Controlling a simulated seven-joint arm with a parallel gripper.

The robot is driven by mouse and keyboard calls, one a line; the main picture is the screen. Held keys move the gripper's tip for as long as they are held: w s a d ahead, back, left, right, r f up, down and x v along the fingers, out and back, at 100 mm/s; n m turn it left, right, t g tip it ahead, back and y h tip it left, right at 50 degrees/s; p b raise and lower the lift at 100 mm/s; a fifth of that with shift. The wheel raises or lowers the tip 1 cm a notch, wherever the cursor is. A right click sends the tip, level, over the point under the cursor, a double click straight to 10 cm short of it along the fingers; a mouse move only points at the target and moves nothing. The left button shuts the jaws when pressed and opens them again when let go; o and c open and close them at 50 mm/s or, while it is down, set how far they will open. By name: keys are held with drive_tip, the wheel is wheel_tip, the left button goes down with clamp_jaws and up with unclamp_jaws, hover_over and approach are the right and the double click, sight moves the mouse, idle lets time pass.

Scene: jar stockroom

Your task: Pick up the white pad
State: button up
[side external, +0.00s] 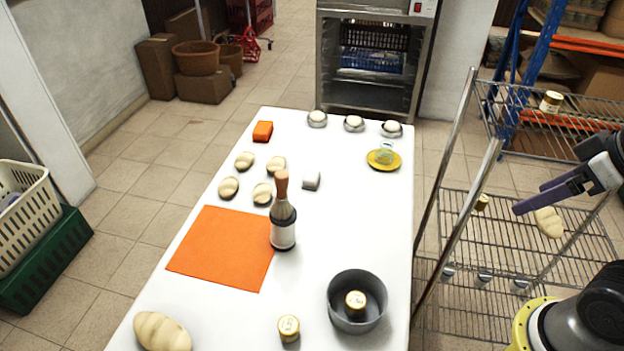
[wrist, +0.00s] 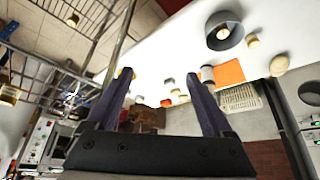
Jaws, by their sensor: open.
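My gripper (side external: 530,197) is right of the table in the side external view, in front of the wire rack and well apart from the pad. Its two dark purple fingers are spread in the wrist view (wrist: 160,76), with nothing between them.
A grey bowl (side external: 342,320) holds a jar; another jar (side external: 289,328) stands beside it. Several bread rolls, an orange block (side external: 262,131), an orange mat (side external: 215,252) and a yellow dish (side external: 397,163) share the table (side external: 345,225). A wire rack (side external: 500,245) stands to the right.

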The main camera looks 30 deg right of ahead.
drive_tip(key=shift+o, duration=1.2)
